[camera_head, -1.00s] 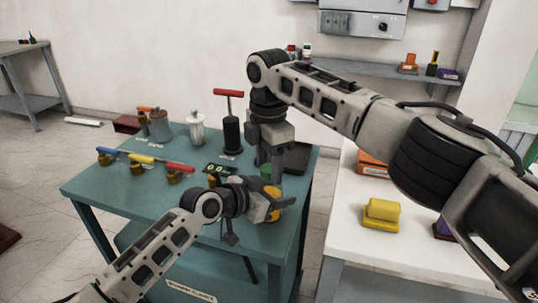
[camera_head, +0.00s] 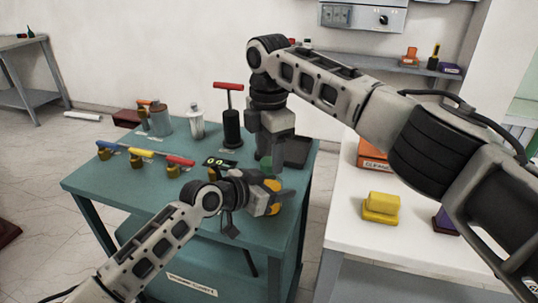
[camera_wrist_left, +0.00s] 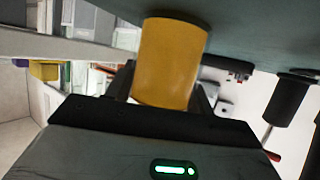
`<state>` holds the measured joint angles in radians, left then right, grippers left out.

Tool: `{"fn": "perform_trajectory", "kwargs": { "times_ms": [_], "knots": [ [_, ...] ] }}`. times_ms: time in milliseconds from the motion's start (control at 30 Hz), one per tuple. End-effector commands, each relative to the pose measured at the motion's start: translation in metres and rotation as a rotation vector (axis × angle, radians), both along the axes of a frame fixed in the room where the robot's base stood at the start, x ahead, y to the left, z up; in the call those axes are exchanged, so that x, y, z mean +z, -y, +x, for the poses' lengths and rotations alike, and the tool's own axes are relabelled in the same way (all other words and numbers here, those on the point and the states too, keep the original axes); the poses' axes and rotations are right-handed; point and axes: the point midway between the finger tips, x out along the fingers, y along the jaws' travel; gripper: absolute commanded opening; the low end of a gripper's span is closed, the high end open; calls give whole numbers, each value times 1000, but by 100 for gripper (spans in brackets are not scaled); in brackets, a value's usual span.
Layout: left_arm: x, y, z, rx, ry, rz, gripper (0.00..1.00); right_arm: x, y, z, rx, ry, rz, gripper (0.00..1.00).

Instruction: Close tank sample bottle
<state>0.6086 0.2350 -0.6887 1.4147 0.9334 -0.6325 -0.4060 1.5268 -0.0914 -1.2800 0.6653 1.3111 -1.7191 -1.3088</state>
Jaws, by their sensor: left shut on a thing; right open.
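The tank sample bottle is a yellow-orange cylinder (camera_wrist_left: 170,62) that fills the upper middle of the left wrist view, standing against the teal table top. In the head view only small yellow parts show (camera_head: 272,186), beside my left gripper (camera_head: 268,197). My left gripper is shut on the bottle, low and from its side. A green piece (camera_head: 265,165), likely the cap, shows just above the bottle, partly hidden. My right gripper (camera_head: 276,165) points down above the bottle and is open. Whether the green piece lies between its fingers or behind them I cannot tell.
The teal table (camera_head: 115,187) also holds a black post with a red T-handle (camera_head: 231,127), a white canister (camera_head: 196,123), a grey cylinder (camera_head: 160,121), coloured valve handles (camera_head: 140,152) and a black tray (camera_head: 297,151). A white bench (camera_head: 400,250) with a yellow block (camera_head: 381,206) stands at right.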

Motion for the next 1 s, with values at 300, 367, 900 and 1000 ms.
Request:
{"fn": "perform_trajectory", "kwargs": {
  "times_ms": [300,367,900,1000],
  "knots": [
    [-1,0,0,-1,-2,1,0,34,0,0,2,0,0,54],
    [-1,0,0,-1,-2,1,0,34,0,0,2,0,-1,54],
    [-1,0,0,-1,-2,1,0,37,0,0,1,1,0,80],
    [-1,0,0,-1,-2,1,0,47,-1,0,0,2,1,80]
  ]
}}
